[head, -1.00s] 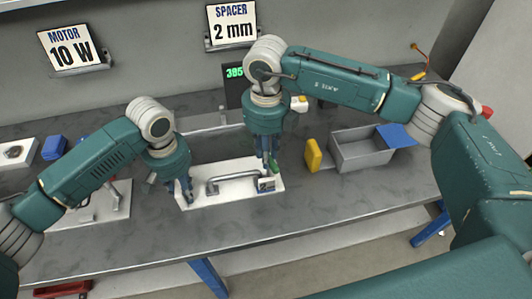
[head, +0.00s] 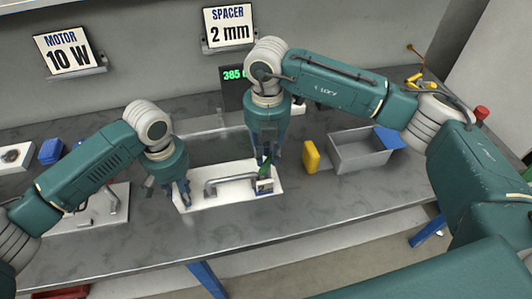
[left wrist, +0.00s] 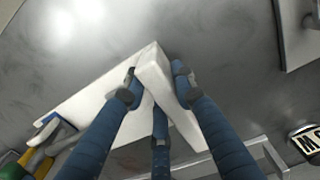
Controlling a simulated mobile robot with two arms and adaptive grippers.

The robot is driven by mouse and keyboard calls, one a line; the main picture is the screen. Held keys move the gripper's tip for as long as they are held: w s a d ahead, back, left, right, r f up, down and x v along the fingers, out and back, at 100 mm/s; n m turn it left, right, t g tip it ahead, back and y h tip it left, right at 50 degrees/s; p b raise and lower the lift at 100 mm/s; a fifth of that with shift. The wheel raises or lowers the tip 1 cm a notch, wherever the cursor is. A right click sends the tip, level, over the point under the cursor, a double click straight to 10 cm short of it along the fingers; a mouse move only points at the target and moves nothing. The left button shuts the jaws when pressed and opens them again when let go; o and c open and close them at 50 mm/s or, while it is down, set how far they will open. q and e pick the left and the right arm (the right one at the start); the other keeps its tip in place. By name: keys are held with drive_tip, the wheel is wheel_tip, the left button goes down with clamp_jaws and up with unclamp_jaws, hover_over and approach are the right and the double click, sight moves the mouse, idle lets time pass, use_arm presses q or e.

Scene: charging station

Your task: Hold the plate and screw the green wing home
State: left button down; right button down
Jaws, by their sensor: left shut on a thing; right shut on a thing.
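The white plate (head: 236,196) with a grey bar handle (head: 224,182) lies on the grey bench, below the middle of the head view. My left gripper (head: 184,196) is shut on the plate's left end. In the left wrist view, its fingers (left wrist: 155,88) straddle a white edge of the plate (left wrist: 160,62). The green wing (head: 265,169) stands at the plate's right end, above a small grey block (head: 265,186). My right gripper (head: 267,156) is shut on the wing from above. Its fingers partly hide the wing, and its thread is not visible.
A yellow block (head: 311,157) and an open grey bin (head: 361,158) stand right of the plate. A second white board with a handle (head: 92,213) lies to the left, near a blue block (head: 50,151). A display (head: 234,87) stands behind. Bench in front of the plate is clear.

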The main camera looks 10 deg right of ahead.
drive_tip(key=m, duration=0.4)
drive_tip(key=shift+d+m, duration=0.2)
drive_tip(key=shift+m, duration=0.1)
drive_tip(key=m, duration=0.4)
drive_tip(key=shift+s+d, duration=0.15)
drive_tip(key=shift+m, duration=0.3)
drive_tip(key=c, duration=1.5)
unclamp_jaws()
wheel_tip(320, 180, up, 12)
use_arm(q)
drive_tip(key=c, duration=1.3)
unclamp_jaws()
drive_tip(key=shift+c, duration=0.2)
